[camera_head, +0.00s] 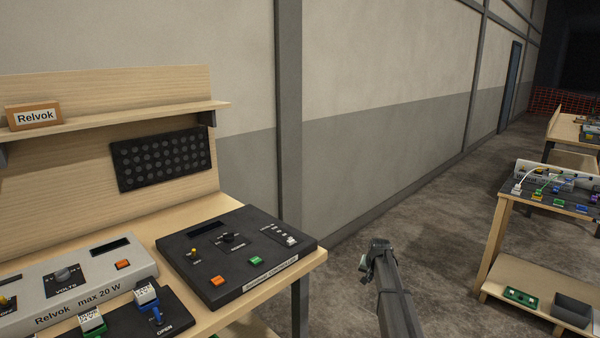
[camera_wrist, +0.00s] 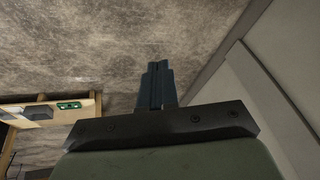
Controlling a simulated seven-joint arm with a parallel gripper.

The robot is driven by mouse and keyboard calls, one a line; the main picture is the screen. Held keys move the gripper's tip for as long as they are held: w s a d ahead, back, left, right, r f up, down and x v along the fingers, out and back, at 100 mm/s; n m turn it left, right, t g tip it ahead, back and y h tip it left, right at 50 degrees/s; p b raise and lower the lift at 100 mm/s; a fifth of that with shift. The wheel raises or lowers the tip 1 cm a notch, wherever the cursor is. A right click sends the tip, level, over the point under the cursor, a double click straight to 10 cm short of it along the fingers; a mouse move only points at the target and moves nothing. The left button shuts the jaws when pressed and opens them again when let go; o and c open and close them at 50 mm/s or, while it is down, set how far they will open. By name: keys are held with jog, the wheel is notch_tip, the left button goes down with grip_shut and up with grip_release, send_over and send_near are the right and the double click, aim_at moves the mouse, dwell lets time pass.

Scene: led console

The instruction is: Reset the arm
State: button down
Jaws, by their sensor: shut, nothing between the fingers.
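My gripper (camera_wrist: 157,66) shows in the wrist view with its fingers together and nothing between them, above bare floor. In the head view my arm (camera_head: 398,295) reaches up from the bottom edge, right of the workbench and clear of it. The black console (camera_head: 240,252) sits on the bench's right end, with an orange button (camera_head: 217,281), a green button (camera_head: 255,260), a yellow-topped lever, a dark knob and a small white switch. My gripper is apart from the console and touches nothing that I can see.
A grey power unit (camera_head: 70,285) and a dark switch box (camera_head: 165,308) stand on the bench left of the console. A black perforated panel (camera_head: 162,160) hangs behind. A wall and post rise behind the bench. Another table (camera_head: 498,225) stands at the right, with open floor between.

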jog(key=s+d+f+m+g, duration=0.1)
jog(key=s+d+f, duration=0.4)
jog(key=s+f, duration=0.3)
jog(key=s+d+f+m+g+y, duration=0.15)
jog(key=s+d+f, duration=0.3)
jog(key=s, duration=0.55)
jog(key=s+d+f+m, duration=0.2)
jog(key=s+d+f, duration=0.2)
jog(key=s+f, duration=0.4)
jog(key=s+a+f+n+g, duration=0.2)
jog(key=s+a+f, duration=0.3)
jog(key=s+a, duration=0.45)
jog(key=s+a+f+n+g, duration=0.2)
jog(key=s+a+f+g, duration=0.3)
jog(key=s, duration=0.7)
jog(key=s+a+n+g+h, duration=0.1)
jog(key=s+a, duration=0.3)
jog(key=s, duration=0.7)
jog(key=s+a+n, duration=0.4)
jog(key=s, duration=0.8)
jog(key=shift+s+a+f+g+h, duration=0.25)
jog(key=shift+a+f+g+h, duration=0.05)
jog(key=shift+f+g+h, duration=0.1)
